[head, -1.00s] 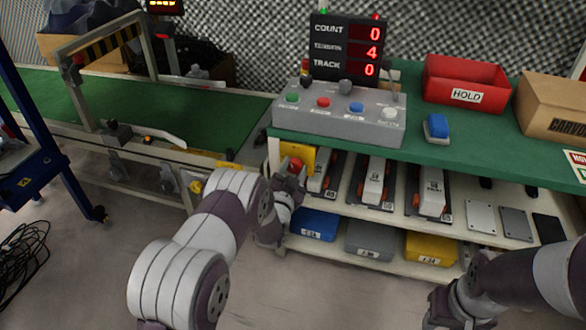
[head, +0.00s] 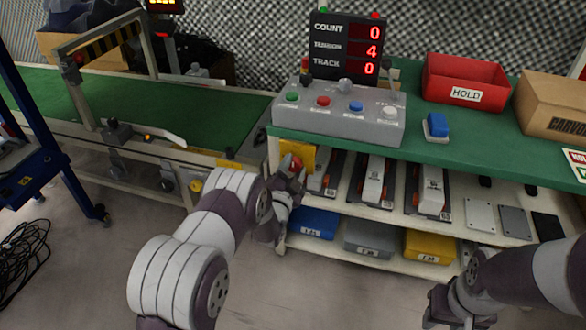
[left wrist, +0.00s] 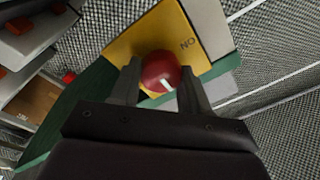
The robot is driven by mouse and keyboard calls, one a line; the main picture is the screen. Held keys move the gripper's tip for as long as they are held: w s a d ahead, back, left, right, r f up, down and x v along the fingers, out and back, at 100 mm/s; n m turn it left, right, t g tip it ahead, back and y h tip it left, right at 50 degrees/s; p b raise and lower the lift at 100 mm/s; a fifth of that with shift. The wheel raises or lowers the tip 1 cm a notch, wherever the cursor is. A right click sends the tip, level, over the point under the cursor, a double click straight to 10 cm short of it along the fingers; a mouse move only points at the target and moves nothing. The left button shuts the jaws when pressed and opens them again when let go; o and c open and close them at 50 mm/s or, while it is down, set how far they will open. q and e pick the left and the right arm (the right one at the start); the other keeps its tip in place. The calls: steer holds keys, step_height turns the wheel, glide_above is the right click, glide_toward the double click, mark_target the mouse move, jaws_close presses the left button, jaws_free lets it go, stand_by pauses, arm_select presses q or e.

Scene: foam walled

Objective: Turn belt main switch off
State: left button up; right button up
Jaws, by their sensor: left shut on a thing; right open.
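The belt main switch is a round red knob (head: 295,162) on a yellow plate (head: 309,157) at the left front end of the green bench. My left gripper (head: 288,173) is shut on this knob and hides part of it. The left wrist view shows the red knob (left wrist: 160,70) between the two fingers (left wrist: 160,82). A white mark on the knob points toward the lower right there. The word ON shows upside down on the yellow plate (left wrist: 133,45). My right gripper (head: 455,312) is open at the lower right, away from the switch, partly cut off.
A grey control box (head: 340,120) with several buttons stands above the switch, before a display (head: 343,48). A red HOLD bin (head: 465,80) and blue button block (head: 436,126) are on the bench. Shelves below hold several cases. The green belt (head: 150,108) lies left.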

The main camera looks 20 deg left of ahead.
arm_select(q)
steer(key=shift+f, duration=0.1)
steer(key=o, duration=1)
steer(key=shift+o, duration=0.2)
steer(key=shift+s, duration=0.1)
steer(key=shift+s+p, duration=0.3)
steer(key=shift+s, duration=0.05)
steer(key=s+f+p, duration=0.1)
steer(key=s+p, duration=0.3)
steer(key=s, duration=0.8)
steer(key=shift+a, duration=0.25)
